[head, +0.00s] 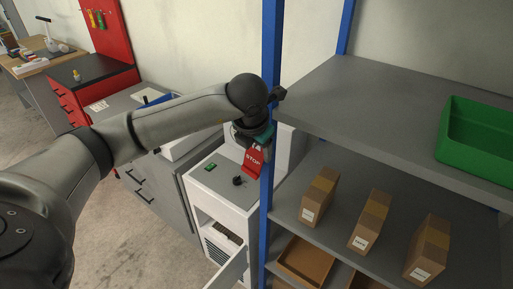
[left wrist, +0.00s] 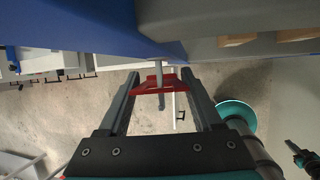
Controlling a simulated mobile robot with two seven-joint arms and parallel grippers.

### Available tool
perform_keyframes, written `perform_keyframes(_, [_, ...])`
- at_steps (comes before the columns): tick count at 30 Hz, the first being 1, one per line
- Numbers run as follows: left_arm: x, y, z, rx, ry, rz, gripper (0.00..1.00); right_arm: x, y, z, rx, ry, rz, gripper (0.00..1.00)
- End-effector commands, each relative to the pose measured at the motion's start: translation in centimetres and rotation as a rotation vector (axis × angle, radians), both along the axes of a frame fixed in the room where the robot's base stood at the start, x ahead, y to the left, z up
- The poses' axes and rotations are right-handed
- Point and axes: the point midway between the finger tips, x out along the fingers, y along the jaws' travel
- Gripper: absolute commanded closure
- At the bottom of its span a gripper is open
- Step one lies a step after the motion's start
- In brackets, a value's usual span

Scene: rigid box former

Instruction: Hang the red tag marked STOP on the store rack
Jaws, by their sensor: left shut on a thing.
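The red tag marked STOP (head: 253,165) hangs below my left gripper (head: 262,146), close beside the blue front post (head: 267,200) of the store rack. In the left wrist view the red tag (left wrist: 160,82) lies between the two fingertips of my left gripper (left wrist: 158,80), which is shut on it. A pale peg-like part (left wrist: 156,64) shows just beyond the tag, by the blue post. I cannot tell whether the tag touches it or is around it.
The rack's grey upper shelf (head: 360,100) holds a green bin (head: 478,138). Cartons (head: 320,195) stand on the shelf below. A red tool panel (head: 105,40) stands farther back.

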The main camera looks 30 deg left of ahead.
Motion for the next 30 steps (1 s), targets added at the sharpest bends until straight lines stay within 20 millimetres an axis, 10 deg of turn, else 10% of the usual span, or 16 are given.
perform_keyframes(3, [0.0, 0.0, 0.0, 0.0, 0.0, 0.0, 1.0, 0.0, 0.0, 0.0, 0.0, 0.0, -0.001, 1.0])
perform_keyframes(4, [0.0, 0.0, 0.0, 0.0, 0.0, 0.0, 0.32, 0.0, 0.0, 0.0, 0.0, 0.0, -0.001, 1.0])
perform_keyframes(12, [0.0, 0.0, 0.0, 0.0, 0.0, 0.0, 0.02, 0.0, 0.0, 0.0, 0.0, 0.0, -0.001, 1.0])
perform_keyframes(23, [-0.2, -0.1, 0.6, 0.0, -0.002, -0.001, 0.0, 0.0, 0.0, -0.1, 0.001, 0.0, -0.001, 1.0])
perform_keyframes(30, [-1.9, -0.8, 4.6, 0.001, -0.008, -0.003, 0.0, 0.0, 0.1, -0.8, 0.001, 0.0, 0.0, 1.0])
